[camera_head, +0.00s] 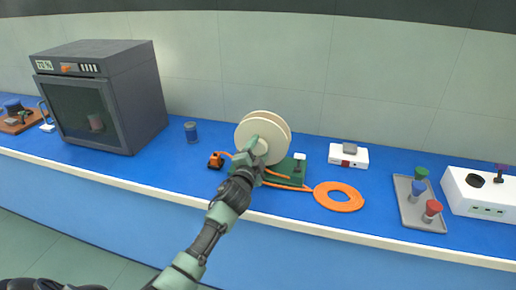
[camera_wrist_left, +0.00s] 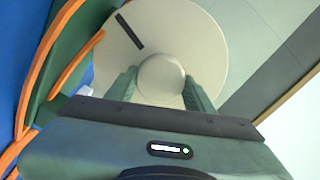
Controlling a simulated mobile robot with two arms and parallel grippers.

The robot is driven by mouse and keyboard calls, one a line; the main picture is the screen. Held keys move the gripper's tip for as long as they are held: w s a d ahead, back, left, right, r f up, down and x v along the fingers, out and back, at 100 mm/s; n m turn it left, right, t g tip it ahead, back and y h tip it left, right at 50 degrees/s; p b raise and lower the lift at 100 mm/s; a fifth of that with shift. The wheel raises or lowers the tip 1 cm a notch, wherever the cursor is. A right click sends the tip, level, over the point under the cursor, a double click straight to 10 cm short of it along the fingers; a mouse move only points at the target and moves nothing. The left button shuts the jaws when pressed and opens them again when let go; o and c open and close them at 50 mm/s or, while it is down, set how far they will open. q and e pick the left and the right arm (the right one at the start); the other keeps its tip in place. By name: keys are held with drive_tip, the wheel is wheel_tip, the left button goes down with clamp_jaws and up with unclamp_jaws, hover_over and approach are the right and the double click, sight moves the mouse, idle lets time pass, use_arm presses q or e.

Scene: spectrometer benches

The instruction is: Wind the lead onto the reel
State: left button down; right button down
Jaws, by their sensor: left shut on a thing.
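The cream reel (camera_head: 276,124) stands upright on a green base (camera_head: 293,175) on the blue bench. The orange lead (camera_head: 338,197) lies in a flat coil to the right of the reel, and a strand of it runs along the base. My left gripper (camera_head: 262,145) is at the reel's front face. In the left wrist view, its fingers (camera_wrist_left: 161,90) are either side of a round cream knob (camera_wrist_left: 161,76) on the reel (camera_wrist_left: 198,30), shut on it. The lead (camera_wrist_left: 48,50) also shows at the left of that view. My right gripper is not in view.
An orange block (camera_head: 215,161) lies left of the reel. A white box (camera_head: 348,155), a grey tray (camera_head: 408,215) with coloured-top bottles and a white instrument (camera_head: 480,193) are to the right.

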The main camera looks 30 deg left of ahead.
use_arm(q)
drive_tip(key=m, duration=0.4)
drive_tip(key=m+p, duration=0.1)
drive_tip(key=m, duration=0.3)
drive_tip(key=shift+f, duration=0.1)
drive_tip(key=m+p, duration=0.1)
drive_tip(key=m, duration=0.4)
drive_tip(key=m+p, duration=0.1)
drive_tip(key=m, duration=0.2)
drive_tip(key=shift+f+m+p, duration=0.1)
drive_tip(key=shift+m+p, duration=0.2)
drive_tip(key=m+p, duration=0.2)
drive_tip(key=m, duration=0.2)
drive_tip(key=shift+a, duration=0.15)
drive_tip(key=m+p, duration=0.1)
drive_tip(key=m, duration=0.3)
drive_tip(key=shift+p, duration=0.35)
drive_tip(key=m+p, duration=0.2)
drive_tip(key=m, duration=0.2)
drive_tip(key=shift+s+a, duration=0.1)
drive_tip(key=shift+m+p, duration=0.8)
drive_tip(key=shift+m, duration=0.9)
drive_tip(key=shift+f+m, duration=0.1)
drive_tip(key=shift+m, duration=0.2)
